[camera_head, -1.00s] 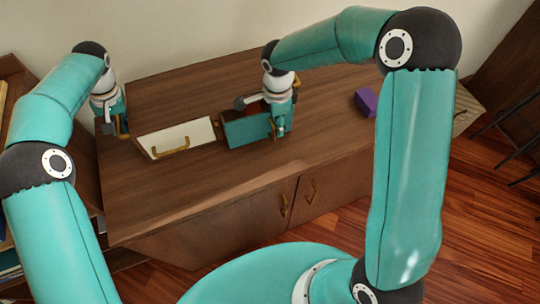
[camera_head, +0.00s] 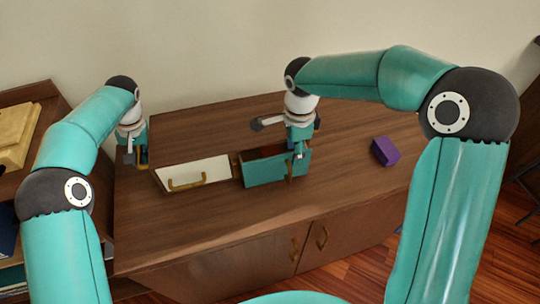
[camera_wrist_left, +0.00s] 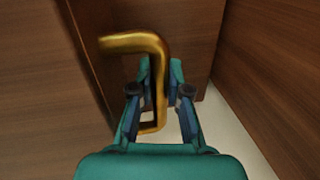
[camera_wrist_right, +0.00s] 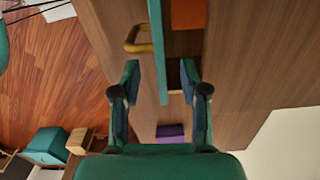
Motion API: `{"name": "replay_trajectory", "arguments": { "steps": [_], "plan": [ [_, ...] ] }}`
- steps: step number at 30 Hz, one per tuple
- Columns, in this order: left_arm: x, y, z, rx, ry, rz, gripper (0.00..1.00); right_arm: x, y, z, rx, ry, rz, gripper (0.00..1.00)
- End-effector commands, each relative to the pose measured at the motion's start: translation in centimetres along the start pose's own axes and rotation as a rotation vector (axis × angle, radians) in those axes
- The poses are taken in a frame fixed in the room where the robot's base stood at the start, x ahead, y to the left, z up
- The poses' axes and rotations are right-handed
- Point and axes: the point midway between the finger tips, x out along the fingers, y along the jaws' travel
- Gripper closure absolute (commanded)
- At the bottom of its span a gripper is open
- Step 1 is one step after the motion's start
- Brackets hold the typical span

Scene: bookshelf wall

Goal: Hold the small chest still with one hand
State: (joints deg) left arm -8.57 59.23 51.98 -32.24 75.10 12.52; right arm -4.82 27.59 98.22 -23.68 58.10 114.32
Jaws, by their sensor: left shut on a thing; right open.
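The small chest (camera_head: 236,160) stands on a brown cabinet; its wooden body is hard to separate from the cabinet top. My left gripper (camera_head: 142,160) is at the chest's left end. In the left wrist view it is shut on a gold handle (camera_wrist_left: 160,85) beside a brown wooden panel. My right gripper (camera_head: 299,150) is open at the teal front. In the right wrist view the edge of the teal panel (camera_wrist_right: 158,50) lies between its fingers.
A purple block (camera_head: 384,151) lies on the cabinet top (camera_head: 345,160) to the right, with free room around it. An orange patch (camera_wrist_right: 190,14) shows behind the teal panel in the right wrist view. A shelf (camera_head: 40,95) stands at the left and a wall behind.

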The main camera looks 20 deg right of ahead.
Motion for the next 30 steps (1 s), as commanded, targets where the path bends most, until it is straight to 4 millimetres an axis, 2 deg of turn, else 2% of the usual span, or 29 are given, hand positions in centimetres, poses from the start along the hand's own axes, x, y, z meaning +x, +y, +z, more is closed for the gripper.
{"name": "replay_trajectory", "arguments": {
  "steps": [5,11,17,30],
  "plan": [
    [0.5,0.4,0.2,0.008,-0.008,0.004,1.00,0.1,0.0,0.0,-0.014,-0.002,0.000,0.51],
    [0.5,0.4,0.2,0.008,-0.008,0.004,1.00,0.0,0.2,-0.3,-0.158,-0.026,-0.001,0.51],
    [0.5,0.4,0.2,0.008,-0.008,0.004,1.00,-0.3,0.6,-0.9,-0.472,-0.071,-0.018,0.51],
    [0.5,0.3,0.2,0.007,-0.010,0.003,1.00,-1.3,1.4,-2.3,-1.294,-0.146,-0.151,0.51]
  ]
}}
